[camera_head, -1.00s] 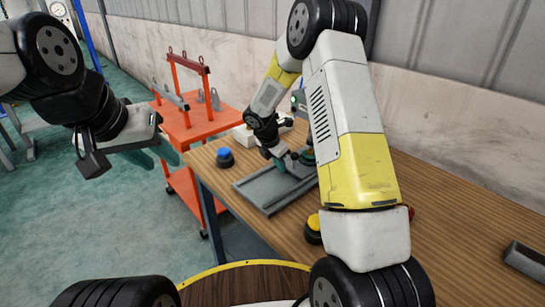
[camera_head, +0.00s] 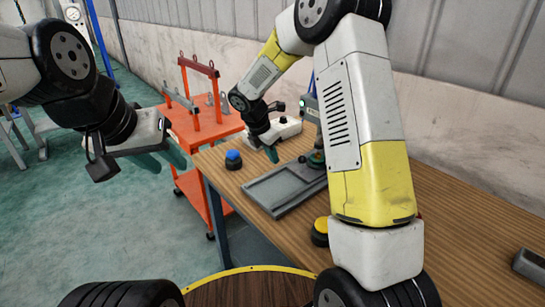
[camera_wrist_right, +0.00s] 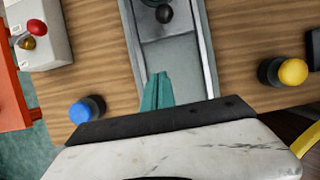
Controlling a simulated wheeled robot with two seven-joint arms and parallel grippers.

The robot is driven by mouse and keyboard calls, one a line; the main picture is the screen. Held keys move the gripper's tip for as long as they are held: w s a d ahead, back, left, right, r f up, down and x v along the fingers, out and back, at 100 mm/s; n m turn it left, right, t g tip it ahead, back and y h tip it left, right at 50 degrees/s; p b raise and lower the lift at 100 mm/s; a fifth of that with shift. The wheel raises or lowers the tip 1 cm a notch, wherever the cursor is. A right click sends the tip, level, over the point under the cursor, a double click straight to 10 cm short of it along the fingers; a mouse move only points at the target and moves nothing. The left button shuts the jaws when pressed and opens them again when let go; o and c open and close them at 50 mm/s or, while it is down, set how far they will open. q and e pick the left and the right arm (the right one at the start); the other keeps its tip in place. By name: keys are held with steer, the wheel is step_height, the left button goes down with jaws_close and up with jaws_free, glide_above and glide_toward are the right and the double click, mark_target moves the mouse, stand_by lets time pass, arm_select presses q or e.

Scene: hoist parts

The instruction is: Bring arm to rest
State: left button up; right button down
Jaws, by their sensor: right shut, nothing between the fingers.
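My right gripper (camera_head: 272,155) is shut and empty, hanging just above the rear left part of the grey metal tray (camera_head: 268,204) on the wooden table. In the right wrist view its teal fingers (camera_wrist_right: 157,90) are pressed together in front of the tray (camera_wrist_right: 207,62). My right arm's white and yellow links cross the middle of the head view and hide part of the table. My left gripper (camera_head: 163,160) is held out at the left, over the green floor. Its teal fingers look apart, with nothing between them.
A blue button (camera_head: 233,159) and a yellow button (camera_head: 320,231) stand beside the tray. A white control box (camera_head: 287,128) is behind it. An orange cart (camera_head: 190,130) stands at the table's left. A grey block (camera_head: 530,262) lies at the far right. The table's right part is mostly clear.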

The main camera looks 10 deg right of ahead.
steer(key=s+d+r+m+t+y, duration=0.1)
steer(key=s+d+r+m+y, duration=0.3)
steer(key=s+r+m, duration=0.95)
steer(key=s+r+m+t+y, duration=0.1)
steer(key=s+r+m, duration=0.2)
steer(key=s+m, duration=0.2)
steer(key=s+d+r+m+t, duration=0.1)
steer(key=s+r+m, duration=0.2)
steer(key=s, duration=0.7)
steer(key=shift+s+d+m+t+y, duration=0.2)
steer(key=shift+s+m+t+y, duration=0.2)
steer(key=shift+m, duration=0.95)
